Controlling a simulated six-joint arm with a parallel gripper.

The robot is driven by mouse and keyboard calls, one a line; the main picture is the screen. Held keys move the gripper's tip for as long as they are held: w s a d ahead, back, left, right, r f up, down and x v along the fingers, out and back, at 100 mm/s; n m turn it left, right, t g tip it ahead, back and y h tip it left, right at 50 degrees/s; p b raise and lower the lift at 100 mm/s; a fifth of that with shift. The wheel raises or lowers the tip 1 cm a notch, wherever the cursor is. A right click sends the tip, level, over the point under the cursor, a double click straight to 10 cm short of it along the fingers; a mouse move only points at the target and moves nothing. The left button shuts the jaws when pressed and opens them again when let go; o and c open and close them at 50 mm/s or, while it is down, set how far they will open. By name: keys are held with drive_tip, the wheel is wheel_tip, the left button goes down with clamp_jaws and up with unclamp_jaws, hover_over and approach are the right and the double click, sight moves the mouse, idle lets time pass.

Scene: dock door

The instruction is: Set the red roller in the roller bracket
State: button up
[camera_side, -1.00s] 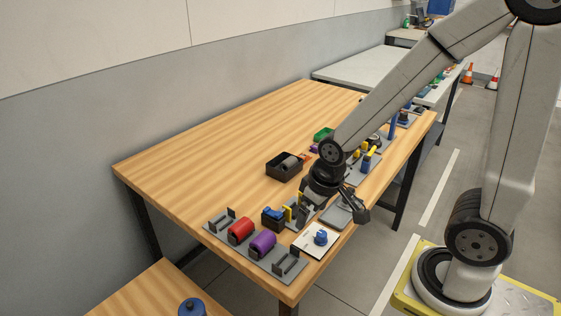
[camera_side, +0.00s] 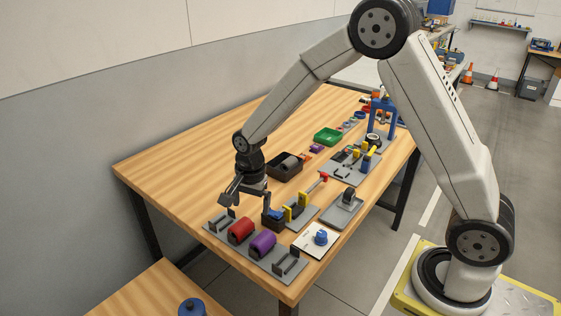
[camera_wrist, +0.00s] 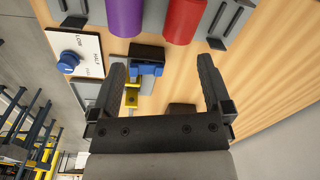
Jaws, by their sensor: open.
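The red roller (camera_side: 241,230) lies on a grey plate (camera_side: 262,264) at the table's near end, beside a purple roller (camera_side: 263,244). A bracket with two upright ends (camera_side: 222,222) stands at the plate's left end, and a similar bracket (camera_side: 286,262) stands at its right end. Both look empty. My gripper (camera_side: 247,204) is open and empty above and behind the red roller, apart from it. In the wrist view, the red roller (camera_wrist: 184,20) and purple roller (camera_wrist: 124,16) show at the top, beyond my open fingers (camera_wrist: 165,80).
A black block with a blue part (camera_side: 272,216) and a yellow-bracketed fixture (camera_side: 298,208) stand just right of my gripper. A white card with a blue knob (camera_side: 320,238) lies at the near right. A black bin (camera_side: 285,167) sits behind. The table's left side is clear.

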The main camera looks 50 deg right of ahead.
sight(240, 223)
drive_tip(key=w+f+m, duration=0.1)
drive_tip(key=m, duration=0.1)
drive_tip(key=w+a+f+m, duration=0.1)
drive_tip(key=w, duration=0.1)
drive_tip(key=shift+w+f+m+g, duration=0.2)
drive_tip(key=shift+m+g, duration=0.1)
drive_tip(key=shift+m, duration=0.1)
drive_tip(key=shift+f, duration=3.9)
clamp_jaws()
